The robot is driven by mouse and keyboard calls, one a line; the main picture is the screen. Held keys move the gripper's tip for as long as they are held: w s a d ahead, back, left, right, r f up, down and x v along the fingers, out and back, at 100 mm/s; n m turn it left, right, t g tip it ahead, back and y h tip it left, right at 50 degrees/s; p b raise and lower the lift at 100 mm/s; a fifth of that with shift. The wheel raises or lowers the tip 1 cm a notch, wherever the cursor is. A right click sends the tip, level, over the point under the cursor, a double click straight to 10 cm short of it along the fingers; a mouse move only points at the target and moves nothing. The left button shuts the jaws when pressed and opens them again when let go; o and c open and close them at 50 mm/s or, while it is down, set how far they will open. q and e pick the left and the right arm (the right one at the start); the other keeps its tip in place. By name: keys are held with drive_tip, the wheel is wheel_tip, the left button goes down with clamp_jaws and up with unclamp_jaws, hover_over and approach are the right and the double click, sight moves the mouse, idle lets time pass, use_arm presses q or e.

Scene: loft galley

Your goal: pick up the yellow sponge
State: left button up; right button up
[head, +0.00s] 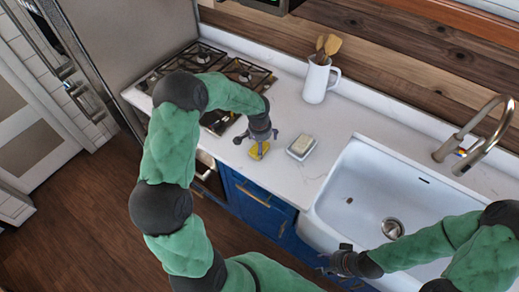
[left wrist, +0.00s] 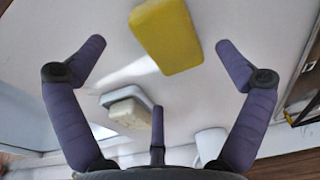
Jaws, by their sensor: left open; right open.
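The yellow sponge (head: 259,150) lies on the white counter near its front edge. My left gripper (head: 259,138) is above it, pointing down, and partly covers it in the head view. In the left wrist view the sponge (left wrist: 166,37) shows between and beyond the open fingers of the left gripper (left wrist: 160,62), with nothing between them. My right gripper (head: 338,262) is low at the front of the sink, away from the sponge; its fingers are small and hard to make out in the head view.
A white soap dish with a pale bar (head: 301,146) stands just right of the sponge. A white pitcher with wooden utensils (head: 318,82) stands behind. The gas stove (head: 207,68) is to the left, the white sink (head: 375,180) and tap (head: 478,135) to the right.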

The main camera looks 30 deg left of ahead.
use_arm(q)
drive_tip(key=f, duration=0.4)
drive_tip(key=shift+w+a+f, duration=0.15)
drive_tip(key=shift+w+f, duration=0.05)
drive_tip(key=shift+f, duration=0.2)
drive_tip(key=shift+f+b, duration=0.2)
drive_tip(key=shift+b, duration=0.2)
idle(0.4)
drive_tip(key=shift+s, duration=0.1)
drive_tip(key=c, duration=0.9)
